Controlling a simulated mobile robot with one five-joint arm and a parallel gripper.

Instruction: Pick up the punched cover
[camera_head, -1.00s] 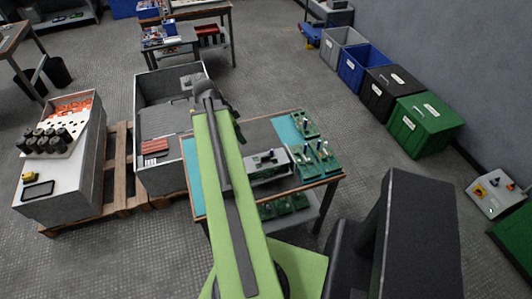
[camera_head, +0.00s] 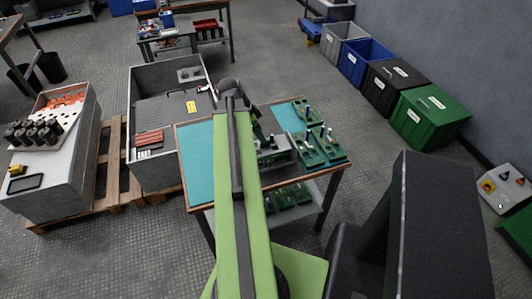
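I cannot tell for sure which piece is the punched cover. A dark grey flat plate (camera_head: 170,112) with a yellow label lies in the grey bin left of the worktable. A smaller light grey piece with dark marks, perhaps holes, (camera_head: 190,74) lies at that bin's far end. My green arm reaches forward over the worktable (camera_head: 197,160). My gripper (camera_head: 259,130) is at its far end, above the table and right of the bin, mostly hidden by the arm. Its fingers are too hidden to show whether they are open or hold anything.
A grey metal box (camera_head: 277,157) with parts and green circuit boards (camera_head: 318,147) stand on the table's right side. Red-brown blocks (camera_head: 150,138) lie in the bin. A wooden pallet (camera_head: 113,170) and a grey crate (camera_head: 62,190) are left. Coloured bins (camera_head: 430,118) line the right wall.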

